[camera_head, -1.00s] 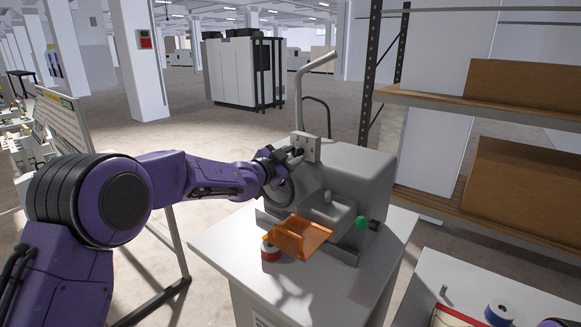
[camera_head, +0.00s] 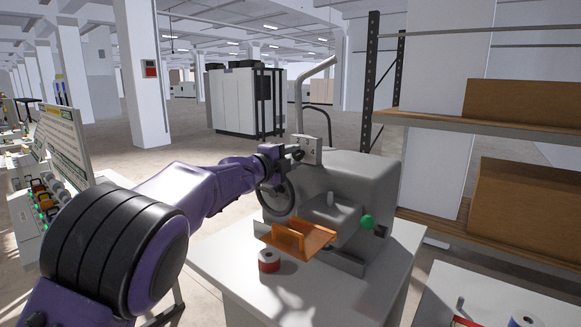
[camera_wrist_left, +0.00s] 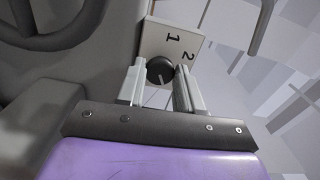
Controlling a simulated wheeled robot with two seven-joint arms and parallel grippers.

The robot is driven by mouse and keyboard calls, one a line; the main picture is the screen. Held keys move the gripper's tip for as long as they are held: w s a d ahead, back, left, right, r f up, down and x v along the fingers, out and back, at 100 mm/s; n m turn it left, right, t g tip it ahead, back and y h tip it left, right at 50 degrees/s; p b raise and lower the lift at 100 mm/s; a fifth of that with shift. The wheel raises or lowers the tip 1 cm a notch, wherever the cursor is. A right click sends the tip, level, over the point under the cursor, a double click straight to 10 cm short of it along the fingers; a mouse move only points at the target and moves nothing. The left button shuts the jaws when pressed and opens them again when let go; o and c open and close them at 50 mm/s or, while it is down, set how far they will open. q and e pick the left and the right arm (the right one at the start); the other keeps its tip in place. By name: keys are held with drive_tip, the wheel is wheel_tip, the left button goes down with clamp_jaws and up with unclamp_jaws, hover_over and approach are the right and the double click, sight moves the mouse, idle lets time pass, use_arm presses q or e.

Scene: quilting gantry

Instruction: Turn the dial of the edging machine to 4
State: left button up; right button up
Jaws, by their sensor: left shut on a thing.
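The edging machine (camera_head: 365,172) is a grey rounded housing on a white stand. Its pale dial plate (camera_head: 313,154) stands upright at the top left of the housing. In the left wrist view the plate (camera_wrist_left: 171,42) shows the numbers 1 and 2; any other numbers are hidden or out of frame. The dark round dial (camera_wrist_left: 160,67) has a thin pale mark on its face. My left gripper (camera_wrist_left: 160,80) is shut on the dial, with one finger on each side. In the head view the gripper (camera_head: 296,153) covers the dial. My right gripper is not in view.
An orange tray-like guide (camera_head: 297,241), a red-and-white roll (camera_head: 269,261) and a green button (camera_head: 367,222) are at the machine's front. A shelf rack with boxes (camera_head: 525,210) stands at right. A control panel (camera_head: 62,140) is at left.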

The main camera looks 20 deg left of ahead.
use_arm(q)
drive_tip(key=shift+r+m+b, duration=0.1)
drive_tip(key=shift+m+b, duration=0.65)
drive_tip(key=shift+m, duration=0.35)
drive_tip(key=shift+r+m, duration=0.15)
drive_tip(key=shift+m, duration=0.15)
drive_tip(key=o, duration=0.9)
drive_tip(key=shift+o, duration=0.6)
drive_tip(key=shift+f, duration=0.2)
drive_tip(key=shift+b, duration=0.3)
drive_tip(key=b+v, duration=0.4)
drive_tip(key=v, duration=0.6)
drive_tip(key=shift+s, duration=0.2)
drive_tip(key=shift+a, duration=0.2)
